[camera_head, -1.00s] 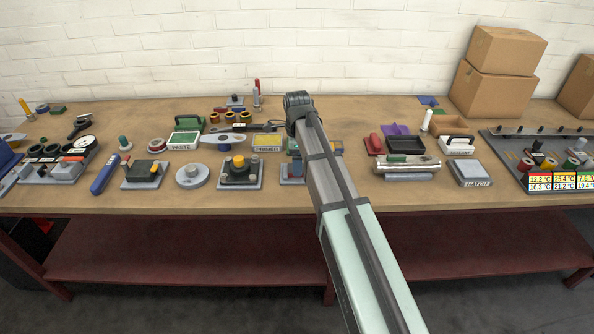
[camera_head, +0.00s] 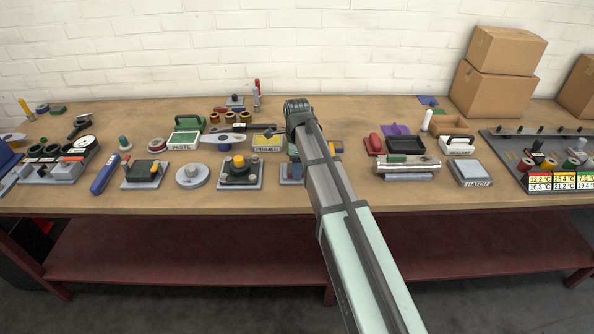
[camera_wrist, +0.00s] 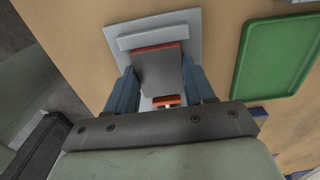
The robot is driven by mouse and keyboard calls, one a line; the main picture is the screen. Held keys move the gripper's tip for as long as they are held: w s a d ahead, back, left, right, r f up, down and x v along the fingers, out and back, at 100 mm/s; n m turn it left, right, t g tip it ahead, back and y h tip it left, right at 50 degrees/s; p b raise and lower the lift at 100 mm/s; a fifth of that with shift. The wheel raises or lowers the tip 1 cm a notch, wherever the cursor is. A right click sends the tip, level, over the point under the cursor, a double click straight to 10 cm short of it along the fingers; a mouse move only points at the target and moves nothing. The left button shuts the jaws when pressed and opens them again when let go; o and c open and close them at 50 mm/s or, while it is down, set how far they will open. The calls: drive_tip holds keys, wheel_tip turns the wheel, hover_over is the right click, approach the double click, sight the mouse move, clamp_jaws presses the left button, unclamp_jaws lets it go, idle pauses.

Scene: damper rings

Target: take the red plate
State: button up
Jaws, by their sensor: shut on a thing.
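In the wrist view, my gripper (camera_wrist: 160,88) has its two blue fingers on either side of a block-like piece with a grey face and red edges, which I take to be the red plate (camera_wrist: 157,48). The fingers are shut on it. A second red strip shows near the palm. The piece is over a light grey stand (camera_wrist: 150,28) with a raised bar; whether it touches the stand I cannot tell. In the head view, my arm hides the gripper and the plate; a grey stand (camera_head: 288,182) partly shows beside the arm.
A green tray (camera_wrist: 278,62) lies to the right in the wrist view.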

drive_tip(key=c, duration=0.5)
drive_tip(key=shift+o, duration=0.2)
